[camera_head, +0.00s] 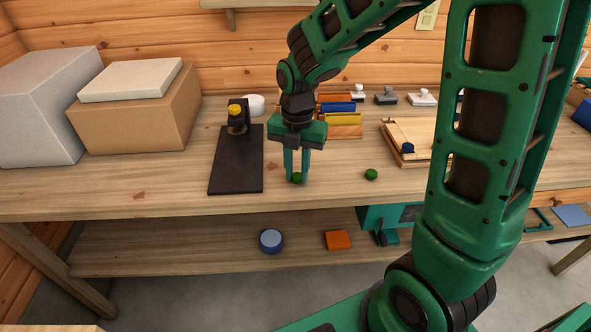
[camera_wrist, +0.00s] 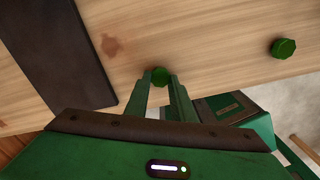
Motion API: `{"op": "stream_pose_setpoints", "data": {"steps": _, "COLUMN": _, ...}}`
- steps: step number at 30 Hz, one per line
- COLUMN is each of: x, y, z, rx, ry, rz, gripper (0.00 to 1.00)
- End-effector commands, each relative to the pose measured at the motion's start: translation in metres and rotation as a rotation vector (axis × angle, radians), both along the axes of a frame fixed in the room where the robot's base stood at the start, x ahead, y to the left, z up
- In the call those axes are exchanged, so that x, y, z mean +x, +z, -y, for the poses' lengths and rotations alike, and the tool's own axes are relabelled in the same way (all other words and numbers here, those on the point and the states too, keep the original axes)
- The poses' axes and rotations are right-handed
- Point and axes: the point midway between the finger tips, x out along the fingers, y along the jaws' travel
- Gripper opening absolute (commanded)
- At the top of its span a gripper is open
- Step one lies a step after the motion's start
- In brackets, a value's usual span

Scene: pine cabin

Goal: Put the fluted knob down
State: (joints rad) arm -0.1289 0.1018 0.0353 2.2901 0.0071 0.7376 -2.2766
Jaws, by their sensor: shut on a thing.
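A dark green fluted knob (camera_head: 297,178) is between the fingertips of my gripper (camera_head: 297,180), which is shut on it just above or at the bench top near its front edge. Whether the knob touches the wood is hard to tell. In the wrist view the held knob (camera_wrist: 160,76) shows at the tips of my gripper (camera_wrist: 161,82). A second green knob (camera_head: 371,174) stands loose on the bench to the right; the wrist view shows its fluted rim (camera_wrist: 284,48).
A dark base plate (camera_head: 236,170) with a black stand and yellow top lies left of my gripper. Yellow and blue bins (camera_head: 343,130) stand behind, and a wooden tray (camera_head: 398,148) lies to the right. Boxes (camera_head: 140,112) fill the back left. Bench around the loose knob is clear.

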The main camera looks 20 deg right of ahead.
Motion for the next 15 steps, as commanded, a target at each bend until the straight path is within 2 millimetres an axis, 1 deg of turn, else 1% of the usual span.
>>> {"op": "stream_pose_setpoints", "data": {"steps": 2, "x": -0.0001, "y": -0.0019, "z": 0.0, "rx": 0.0, "ry": 0.0, "rz": -0.001, "gripper": 0.0}}
{"op": "stream_pose_setpoints", "data": {"steps": 3, "x": -0.0001, "y": -0.0024, "z": 0.0001, "rx": 0.0, "ry": 0.0, "rz": 0.0, "gripper": 0.25}}
{"op": "stream_pose_setpoints", "data": {"steps": 5, "x": 0.0, "y": -0.0021, "z": 0.0, "rx": 0.0, "ry": 0.0, "rz": 0.0, "gripper": 0.39}}
{"op": "stream_pose_setpoints", "data": {"steps": 6, "x": -0.0001, "y": -0.0021, "z": 0.0001, "rx": 0.0, "ry": 0.0, "rz": 0.0, "gripper": 0.41}}
{"op": "stream_pose_setpoints", "data": {"steps": 15, "x": 0.0001, "y": -0.0006, "z": 0.0009, "rx": 0.0, "ry": -0.002, "rz": 0.0, "gripper": 0.41}}
